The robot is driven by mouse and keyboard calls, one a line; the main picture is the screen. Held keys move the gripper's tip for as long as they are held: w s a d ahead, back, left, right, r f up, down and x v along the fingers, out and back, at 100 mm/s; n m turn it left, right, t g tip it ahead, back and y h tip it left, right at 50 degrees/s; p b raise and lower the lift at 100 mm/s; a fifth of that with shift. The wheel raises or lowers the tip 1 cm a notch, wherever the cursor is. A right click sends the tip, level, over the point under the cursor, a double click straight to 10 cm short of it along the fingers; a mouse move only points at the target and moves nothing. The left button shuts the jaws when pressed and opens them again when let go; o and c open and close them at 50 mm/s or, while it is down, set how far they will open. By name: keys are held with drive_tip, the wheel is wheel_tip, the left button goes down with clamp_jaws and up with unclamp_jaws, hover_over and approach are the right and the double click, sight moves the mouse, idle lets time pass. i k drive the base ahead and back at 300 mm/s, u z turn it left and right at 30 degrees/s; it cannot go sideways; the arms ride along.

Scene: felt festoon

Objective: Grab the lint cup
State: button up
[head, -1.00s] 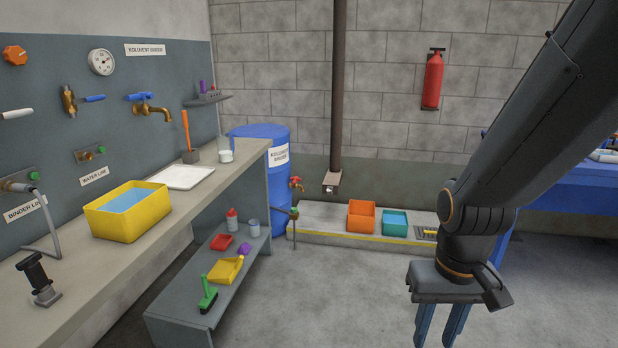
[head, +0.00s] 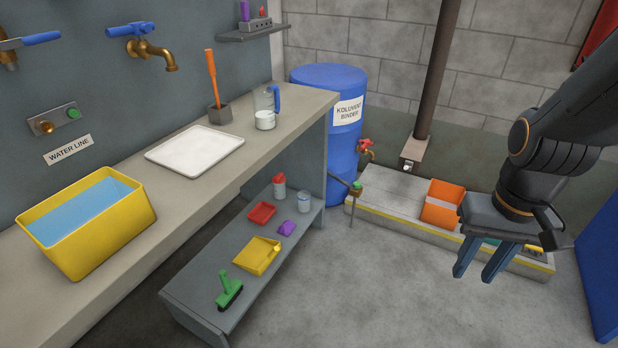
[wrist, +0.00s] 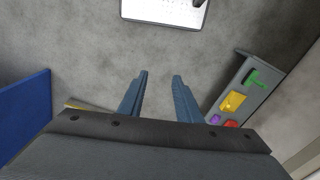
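No cup in view is labelled as the lint cup. A small clear cup (head: 304,201) stands upright at the far end of the low grey shelf, beside a red-capped bottle (head: 279,186). A clear jug (head: 265,108) with a blue handle and white contents stands on the bench above. My gripper (head: 475,277) hangs fingers down over the floor at the right of the head view, well apart from both. In the wrist view its two blue fingers (wrist: 160,77) are spread with nothing between them. The small cup cannot be made out in the wrist view.
The low shelf also holds a red scoop (head: 262,212), a purple piece (head: 287,228), a yellow dustpan (head: 257,256) and a green brush (head: 228,291). A blue drum (head: 328,75) stands behind the bench. An orange bin (head: 441,203) sits on the kerb. The floor between is clear.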

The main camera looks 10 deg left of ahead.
sight(303, 196)
drive_tip(key=u, duration=0.15)
drive_tip(key=i, duration=1.25)
drive_tip(key=u, duration=0.1)
